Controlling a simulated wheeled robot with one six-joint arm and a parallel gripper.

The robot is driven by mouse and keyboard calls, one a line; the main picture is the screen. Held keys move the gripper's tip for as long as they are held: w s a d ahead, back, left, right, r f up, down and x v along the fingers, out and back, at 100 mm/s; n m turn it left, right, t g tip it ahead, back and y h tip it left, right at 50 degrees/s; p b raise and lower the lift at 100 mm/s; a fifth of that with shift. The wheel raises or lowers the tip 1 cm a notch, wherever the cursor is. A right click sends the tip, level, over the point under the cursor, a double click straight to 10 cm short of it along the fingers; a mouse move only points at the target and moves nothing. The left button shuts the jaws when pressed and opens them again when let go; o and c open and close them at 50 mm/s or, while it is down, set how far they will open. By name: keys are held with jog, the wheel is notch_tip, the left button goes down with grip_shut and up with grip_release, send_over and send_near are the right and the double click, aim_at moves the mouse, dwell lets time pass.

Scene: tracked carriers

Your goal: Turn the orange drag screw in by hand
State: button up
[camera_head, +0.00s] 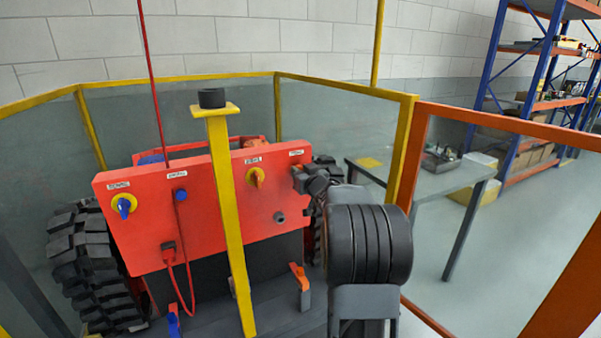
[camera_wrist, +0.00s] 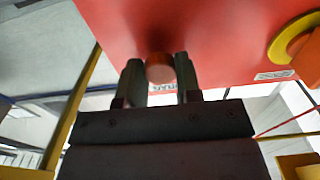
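The orange drag screw (camera_wrist: 159,68) is a short round knob on the red panel (camera_wrist: 215,40). In the wrist view it sits between the two fingers of my gripper (camera_wrist: 160,80), which touch its sides with no clear gap. The label beside it is partly covered by the fingers. In the head view my gripper (camera_head: 301,180) is at the upper right of the red panel (camera_head: 215,215), just below a white label, and it hides the screw there.
A yellow post (camera_head: 228,220) with a black cap stands before the panel. The panel also carries an orange rotary knob (camera_head: 256,177), a blue knob (camera_head: 124,206), a blue button (camera_head: 180,195) and a red plug (camera_head: 168,248). Yellow-framed fencing (camera_head: 340,87) surrounds the vehicle.

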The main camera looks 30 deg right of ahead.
jog(key=shift+c, duration=1.3)
jog(key=r+m+p, duration=0.1)
jog(key=m+p, duration=0.1)
jog(key=p, duration=0.2)
jog(key=m+p, duration=0.4)
jog(key=p, duration=0.1)
jog(key=shift+f+m, duration=0.1)
jog(key=shift+m, duration=0.3)
jog(key=m+p, duration=0.1)
jog(key=f+m+p, duration=0.1)
jog(key=m, duration=0.1)
jog(key=shift+r, duration=0.1)
